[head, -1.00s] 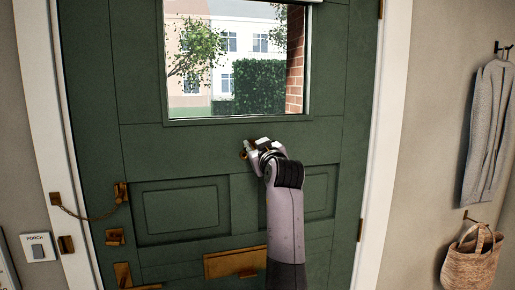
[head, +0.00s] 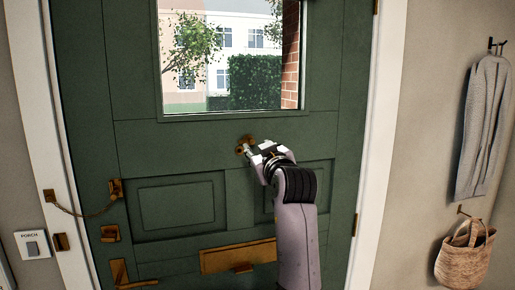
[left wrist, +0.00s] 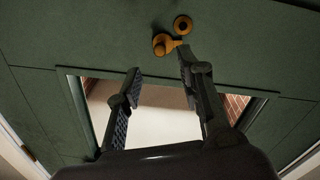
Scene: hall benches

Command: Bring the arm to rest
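My left gripper (head: 254,151) is in front of the green door (head: 140,138), just below its window. In the left wrist view my left gripper (left wrist: 160,66) has its two dark fingers apart, with nothing between them. A brass peephole (left wrist: 182,25) with a round brass cover (left wrist: 163,44) hanging at its lower left lies just beyond the fingertips. The cover is off the eye. In the head view the brass fitting (head: 243,141) shows beside the fingertips; whether a finger touches it I cannot tell. My right gripper is not in view.
The door bears a chain (head: 82,212), a latch (head: 110,233), a lever handle (head: 121,275) and a letter slot (head: 238,258). A porch switch (head: 33,245) is on the left wall. A grey garment (head: 484,125) and a basket (head: 465,258) hang at the right.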

